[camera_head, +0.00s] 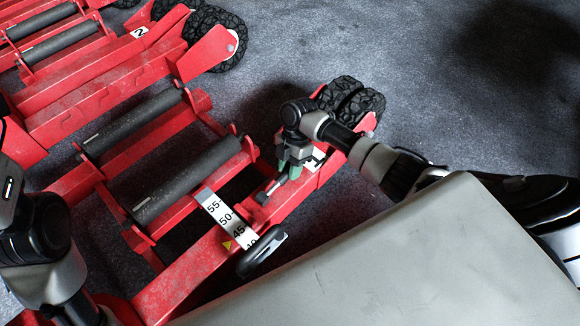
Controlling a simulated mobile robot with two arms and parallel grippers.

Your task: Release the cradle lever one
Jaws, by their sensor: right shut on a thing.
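The red trolley jack in front of me (190,255) has two grey rollers and a white plate, partly hidden, by its wheels. My right gripper (287,172) points down at its right beam, near the black wheels. It is shut on the cradle lever (264,192), a short grey rod with a black end that sticks out to the lower left of the fingers. The fingers hide the rest of the lever. Links of my left arm show at the lower left, but its gripper is not in view.
A scale strip (222,213) with numbers and a yellow triangle lies on the beam, beside a black oval loop (262,251). A second red jack with a plate marked 2 (139,32) stands at the upper left. The dark floor at the upper right is clear.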

